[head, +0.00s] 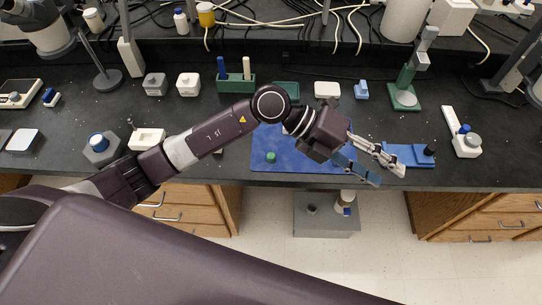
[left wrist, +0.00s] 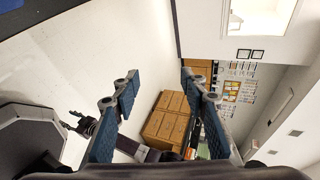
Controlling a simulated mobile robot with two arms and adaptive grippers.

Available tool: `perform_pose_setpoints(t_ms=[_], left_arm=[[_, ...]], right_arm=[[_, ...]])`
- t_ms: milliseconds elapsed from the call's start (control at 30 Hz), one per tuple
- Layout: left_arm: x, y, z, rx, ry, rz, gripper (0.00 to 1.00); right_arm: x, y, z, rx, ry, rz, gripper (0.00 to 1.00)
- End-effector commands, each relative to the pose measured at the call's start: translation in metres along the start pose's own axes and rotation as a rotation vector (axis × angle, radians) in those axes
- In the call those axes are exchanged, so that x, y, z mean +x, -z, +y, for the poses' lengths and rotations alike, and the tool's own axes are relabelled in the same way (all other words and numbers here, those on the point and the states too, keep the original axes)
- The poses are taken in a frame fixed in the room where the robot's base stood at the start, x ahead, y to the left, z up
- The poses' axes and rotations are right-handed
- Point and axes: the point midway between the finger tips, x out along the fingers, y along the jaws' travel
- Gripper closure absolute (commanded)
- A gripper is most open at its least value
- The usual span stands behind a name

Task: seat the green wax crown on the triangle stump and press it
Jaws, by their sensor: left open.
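A small green piece (head: 270,156), which looks like the wax crown, sits on the left part of the blue mat (head: 262,135). My left gripper (head: 388,177) is open and empty, over the mat's right edge and the bench front, well right of the green piece. Its two fingers also show in the left wrist view (left wrist: 160,95), spread with nothing between them. A blue block (head: 402,152) with a dark knob lies just behind the fingers, partly covered. I cannot make out the triangle stump. A small dark claw-like shape (left wrist: 82,122) in the left wrist view may be my right gripper.
A green rack (head: 236,84) with blue and white pegs stands behind the mat. A green stand (head: 404,97) is at the back right. A white holder (head: 462,140) lies right of the blue block. A grey box (head: 325,221) stands below the bench front.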

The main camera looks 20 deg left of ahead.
Motion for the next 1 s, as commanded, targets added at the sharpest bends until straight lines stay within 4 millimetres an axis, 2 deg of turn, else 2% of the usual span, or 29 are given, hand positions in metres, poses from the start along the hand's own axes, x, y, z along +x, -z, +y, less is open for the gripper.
perform_pose_setpoints(t_ms=[33,100,167,200,300,400,500,600,1000], left_arm=[[-0.009,-0.007,0.034,0.021,-0.157,0.018,0.60],[-0.031,-0.017,0.084,0.024,-0.381,0.035,0.60],[-0.058,-0.027,0.119,0.012,-0.560,0.035,0.60],[-0.079,-0.034,0.139,0.000,-0.670,0.028,0.60],[-0.128,-0.049,0.173,-0.042,-0.896,0.001,0.60],[-0.167,-0.057,0.191,-0.082,-1.048,-0.027,0.60],[-0.189,-0.060,0.199,-0.106,-1.129,-0.044,0.60],[-0.194,-0.061,0.208,-0.118,-1.157,-0.048,0.60],[-0.176,-0.070,0.252,-0.119,-1.154,-0.046,0.60]], right_arm=[[0.000,0.000,0.002,0.000,-0.002,0.000,0.60],[0.000,-0.001,0.003,-0.001,-0.003,-0.001,0.60],[0.000,-0.001,0.004,-0.001,-0.005,-0.001,0.60],[0.000,-0.001,0.005,-0.001,-0.006,-0.001,0.60],[0.000,-0.001,0.006,-0.001,-0.007,-0.001,0.60],[0.000,-0.001,0.007,0.000,-0.008,-0.001,0.60],[0.000,-0.001,0.007,0.000,-0.008,-0.001,0.60],[-0.002,-0.001,0.007,0.000,-0.008,-0.001,0.60],[-0.019,0.001,0.007,0.000,-0.008,-0.001,0.60]])
